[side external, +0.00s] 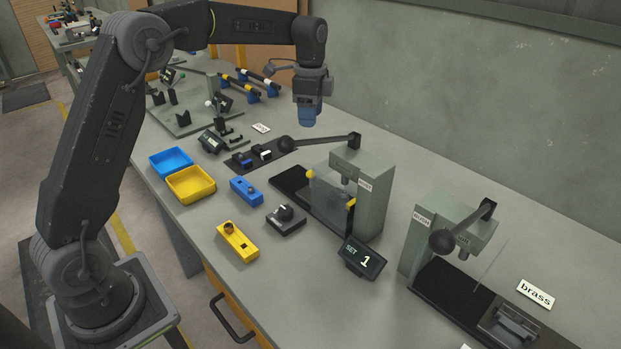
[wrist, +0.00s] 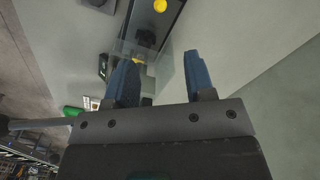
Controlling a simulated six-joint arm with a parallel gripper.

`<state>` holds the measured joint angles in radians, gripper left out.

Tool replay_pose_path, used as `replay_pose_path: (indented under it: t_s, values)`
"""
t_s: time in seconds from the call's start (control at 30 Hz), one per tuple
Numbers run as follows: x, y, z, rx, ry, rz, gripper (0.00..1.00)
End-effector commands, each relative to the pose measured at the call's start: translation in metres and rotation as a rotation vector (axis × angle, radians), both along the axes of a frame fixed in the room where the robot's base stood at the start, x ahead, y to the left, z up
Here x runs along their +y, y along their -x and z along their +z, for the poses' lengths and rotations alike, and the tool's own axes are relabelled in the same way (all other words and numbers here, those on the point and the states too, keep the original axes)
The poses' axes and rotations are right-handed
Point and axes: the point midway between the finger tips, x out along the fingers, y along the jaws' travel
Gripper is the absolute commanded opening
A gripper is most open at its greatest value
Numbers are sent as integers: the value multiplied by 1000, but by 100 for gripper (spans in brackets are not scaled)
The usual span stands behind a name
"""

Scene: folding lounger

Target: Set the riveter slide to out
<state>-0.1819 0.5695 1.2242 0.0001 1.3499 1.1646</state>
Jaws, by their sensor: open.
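The riveter (side external: 372,200) is a grey-green press with a small label, a black lever arm and a dark base strip (side external: 288,181). A clear panel (side external: 330,206) stands at its front, with a yellow knob (side external: 310,174) near one end and a yellow part (side external: 350,203) near the other. I cannot tell which one belongs to the slide, or its position. My gripper (side external: 307,118) is above and behind the riveter, apart from it, fingers down. In the wrist view my gripper (wrist: 163,75) has its blue fingers apart with nothing held; a yellow knob (wrist: 160,6) shows at the top edge.
A "SET 1" display (side external: 362,259), a black dial (side external: 286,217), a yellow block (side external: 237,242), a blue block (side external: 246,190) and blue and yellow trays (side external: 191,185) are nearby. The riveter's lever ball (side external: 286,144) sticks out left.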

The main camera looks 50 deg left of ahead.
Motion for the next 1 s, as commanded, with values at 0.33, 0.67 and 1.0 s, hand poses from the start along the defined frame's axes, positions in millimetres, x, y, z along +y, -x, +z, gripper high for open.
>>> replay_pose_path:
  t_s: [0.33, 0.67, 1.0]
  values:
    - [0, 0, -60, 0, 0, 1, 49]
    - [0, 0, -122, 3, 1, 1, 49]
    - [0, 0, -176, 0, 0, 1, 49]
